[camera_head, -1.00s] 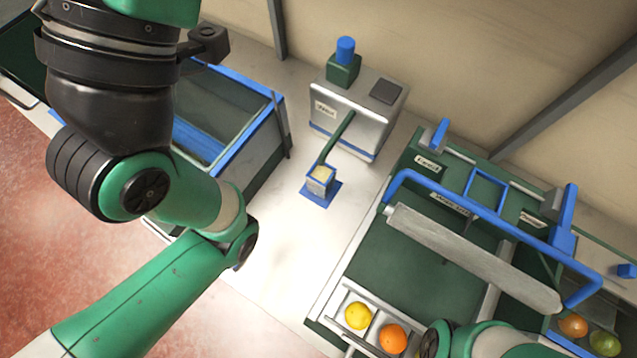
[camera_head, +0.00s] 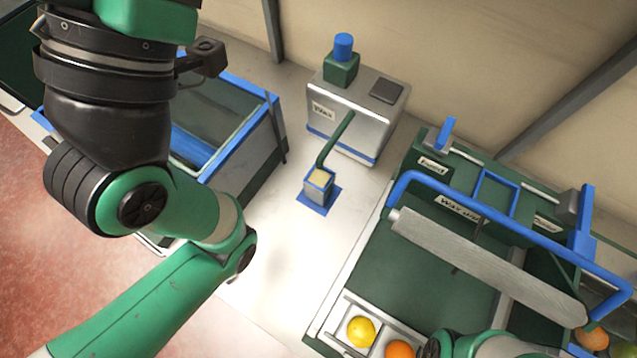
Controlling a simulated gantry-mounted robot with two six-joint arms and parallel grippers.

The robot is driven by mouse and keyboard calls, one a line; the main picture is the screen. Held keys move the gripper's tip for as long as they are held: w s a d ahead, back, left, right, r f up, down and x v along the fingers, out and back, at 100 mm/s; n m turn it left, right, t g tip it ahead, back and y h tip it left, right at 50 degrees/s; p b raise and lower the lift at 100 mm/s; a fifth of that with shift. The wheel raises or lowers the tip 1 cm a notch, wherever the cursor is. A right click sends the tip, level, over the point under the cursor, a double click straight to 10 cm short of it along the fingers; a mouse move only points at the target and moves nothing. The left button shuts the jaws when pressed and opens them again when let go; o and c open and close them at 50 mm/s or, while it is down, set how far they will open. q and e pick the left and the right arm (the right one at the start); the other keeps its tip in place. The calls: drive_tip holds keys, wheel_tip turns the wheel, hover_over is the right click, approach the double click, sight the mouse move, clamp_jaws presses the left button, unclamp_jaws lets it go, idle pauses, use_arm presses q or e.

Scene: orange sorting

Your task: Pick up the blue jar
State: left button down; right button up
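A small blue jar (camera_head: 317,187) with a pale yellow top stands upright on a blue square pad (camera_head: 330,201) in the middle of the white table. A green spout from the wax machine ends just above it. My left arm comes in from the left, and its gripper is outside the picture. Part of my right arm shows at the bottom right edge, and its gripper is not visible. No gripper touches the jar.
The silver wax machine (camera_head: 372,118) stands behind the jar. A blue-rimmed bin (camera_head: 262,118) is to its left. A green sorting station with a blue bar (camera_head: 500,217) and grey roller (camera_head: 480,262) fills the right, with a lemon (camera_head: 361,331) and an orange (camera_head: 400,350) in front.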

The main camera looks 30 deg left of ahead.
use_arm(q)
unclamp_jaws()
idle(0.6)
